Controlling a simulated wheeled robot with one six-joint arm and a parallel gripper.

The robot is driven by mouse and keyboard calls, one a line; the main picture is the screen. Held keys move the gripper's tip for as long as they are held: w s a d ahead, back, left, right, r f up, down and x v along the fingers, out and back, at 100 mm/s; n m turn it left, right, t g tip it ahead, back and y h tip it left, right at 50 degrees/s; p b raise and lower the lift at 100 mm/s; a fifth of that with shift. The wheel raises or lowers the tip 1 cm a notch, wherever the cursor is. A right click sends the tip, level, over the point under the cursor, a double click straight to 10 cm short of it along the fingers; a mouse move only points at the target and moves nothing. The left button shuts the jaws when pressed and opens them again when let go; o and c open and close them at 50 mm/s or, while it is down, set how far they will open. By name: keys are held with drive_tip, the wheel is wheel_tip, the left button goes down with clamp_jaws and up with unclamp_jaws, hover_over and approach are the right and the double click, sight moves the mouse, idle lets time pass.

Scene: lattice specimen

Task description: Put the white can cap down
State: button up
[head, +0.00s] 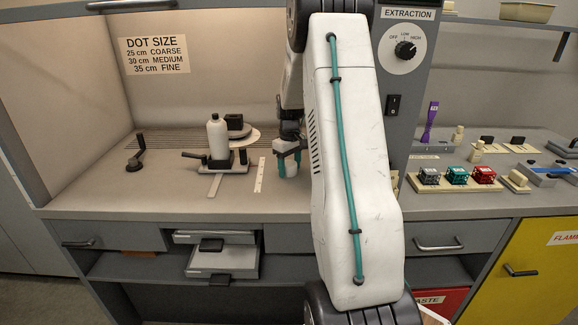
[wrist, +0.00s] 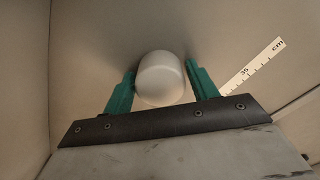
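The white can cap (wrist: 161,78) is a rounded white piece between the two teal fingers of my gripper (wrist: 160,85) in the wrist view. The fingers sit close against its left and right sides. In the head view my gripper (head: 288,163) points down over the bench inside the hood, with the white cap (head: 290,169) showing between the fingers. I cannot tell whether the cap's underside touches the bench. My arm hides part of the hood behind it.
A white ruler (head: 260,174) lies left of my gripper; it also shows in the wrist view (wrist: 252,66). Further left stands a white spray can (head: 218,137) by a fixture with a round disc (head: 243,138). A black-handled crank (head: 136,158) stands far left. Bare bench (head: 100,185) lies at front left.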

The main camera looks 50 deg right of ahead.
sight(289, 163)
drive_tip(key=shift+o, duration=0.7)
drive_tip(key=r, duration=0.8)
drive_tip(key=shift+a, duration=0.2)
drive_tip(key=s+a+r, duration=0.2)
drive_tip(key=a+r, duration=0.3)
drive_tip(key=a, duration=0.5)
drive_tip(key=s+a+r, duration=0.3)
drive_tip(key=a+r, duration=0.3)
drive_tip(key=a, duration=0.4)
drive_tip(key=s+a+n+t, duration=0.1)
drive_tip(key=s+a, duration=1.8)
drive_tip(key=s, duration=0.2)
drive_tip(key=shift+s+f, duration=0.15)
drive_tip(key=shift+f, duration=0.05)
drive_tip(key=shift+d, duration=0.15)
